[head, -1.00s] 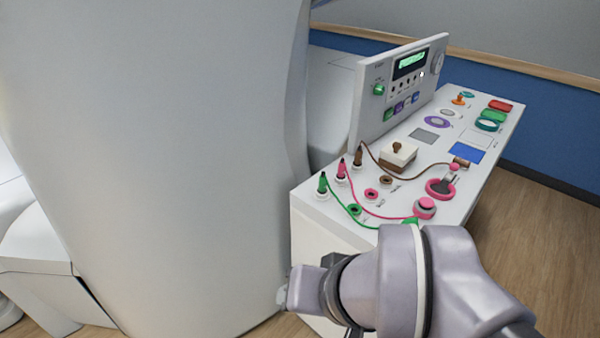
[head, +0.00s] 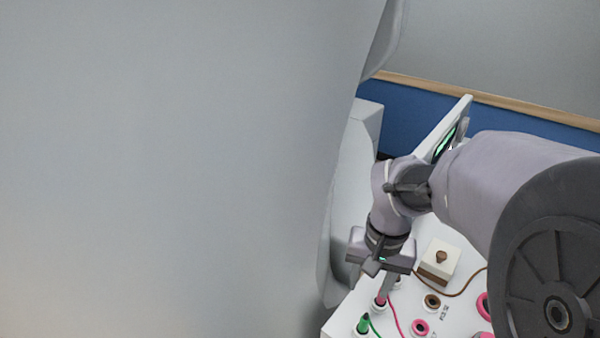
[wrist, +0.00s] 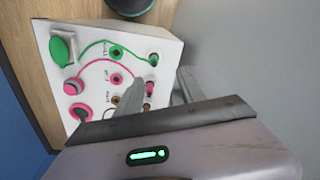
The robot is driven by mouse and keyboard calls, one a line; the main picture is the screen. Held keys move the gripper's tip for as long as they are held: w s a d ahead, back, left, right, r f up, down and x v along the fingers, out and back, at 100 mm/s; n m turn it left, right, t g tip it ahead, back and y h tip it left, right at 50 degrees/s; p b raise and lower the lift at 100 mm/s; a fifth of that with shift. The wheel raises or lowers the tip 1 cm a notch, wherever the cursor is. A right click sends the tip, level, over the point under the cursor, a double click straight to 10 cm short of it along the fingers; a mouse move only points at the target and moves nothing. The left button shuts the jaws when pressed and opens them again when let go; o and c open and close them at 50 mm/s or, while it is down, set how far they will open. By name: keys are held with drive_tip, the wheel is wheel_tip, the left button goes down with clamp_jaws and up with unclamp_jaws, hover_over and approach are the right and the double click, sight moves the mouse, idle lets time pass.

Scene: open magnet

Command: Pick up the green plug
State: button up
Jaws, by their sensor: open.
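My gripper (head: 384,284) is open and points down over the row of plugs, closer to the pink plug than to the green one. In the wrist view its two fingers (wrist: 162,78) are apart, and the green plug lies beyond their tips. The fingers partly cover the brown plug's area.
A brown-knobbed white block (head: 439,260) and a brown socket (head: 432,301) lie to the right. A green socket (wrist: 116,51) and pink socket (wrist: 116,80) sit near the plugs. A large white machine wall (head: 200,170) fills the left. The upright display panel (head: 455,118) stands behind.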

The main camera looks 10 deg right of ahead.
sight(367, 314)
drive_tip(key=shift+g, duration=0.4)
drive_tip(key=f+b, duration=0.1)
drive_tip(key=f, duration=0.3)
drive_tip(key=d+f+b, duration=0.1)
drive_tip(key=f+b, duration=0.1)
drive_tip(key=f, duration=0.2)
drive_tip(key=d+f+b, duration=0.1)
drive_tip(key=f+b, duration=0.1)
drive_tip(key=f, duration=0.2)
drive_tip(key=shift+w+f, duration=0.25)
drive_tip(key=shift+w, duration=0.15)
drive_tip(key=f+b, duration=0.1)
drive_tip(key=f, duration=0.1)
drive_tip(key=f+b, duration=0.1)
drive_tip(key=f, duration=0.1)
drive_tip(key=f+b, duration=0.1)
drive_tip(key=f, duration=0.1)
drive_tip(key=shift+w+d, duration=0.1)
drive_tip(key=shift+w, duration=0.15)
drive_tip(key=shift+r, duration=0.2)
clamp_jaws()
